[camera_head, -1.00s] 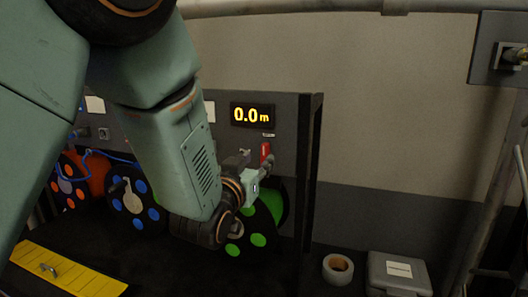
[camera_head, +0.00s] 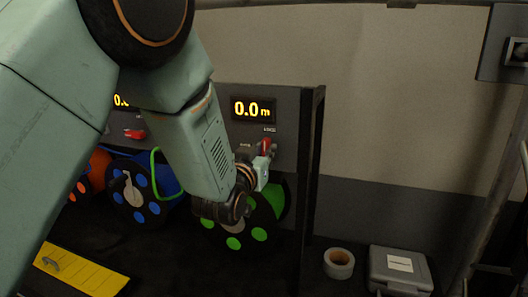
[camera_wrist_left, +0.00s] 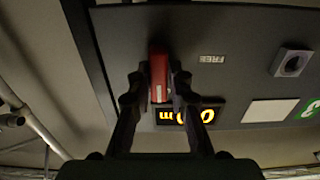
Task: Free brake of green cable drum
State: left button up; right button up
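The green cable drum (camera_head: 238,225) sits under the panel, partly hidden behind my left arm. Its red brake lever (camera_head: 266,145) stands roughly upright, just below the LOCK label (camera_head: 269,129); the FREE label (camera_head: 244,147) is to its left. My left gripper (camera_head: 266,155) is at the lever. In the left wrist view the red lever (camera_wrist_left: 160,76) lies between the two fingers of my left gripper (camera_wrist_left: 160,95), which appear closed against its sides. The FREE label (camera_wrist_left: 211,59) is to the right there. My right gripper is not in view.
A yellow display (camera_head: 253,110) above the lever reads 0.0 m. A blue drum (camera_head: 135,190) and an orange drum (camera_head: 98,170) stand to the left, with another red lever (camera_head: 134,134). A tape roll (camera_head: 338,263) and a grey case (camera_head: 400,268) lie at right. A dark post (camera_head: 311,165) borders the panel.

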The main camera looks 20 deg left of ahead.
pick_arm(q)
jog(key=shift+d, duration=0.1)
jog(key=shift+c, duration=0.8)
jog(key=shift+r, duration=0.1)
jog(key=shift+c, duration=0.7)
jog(key=shift+s, duration=0.15)
grip_shut()
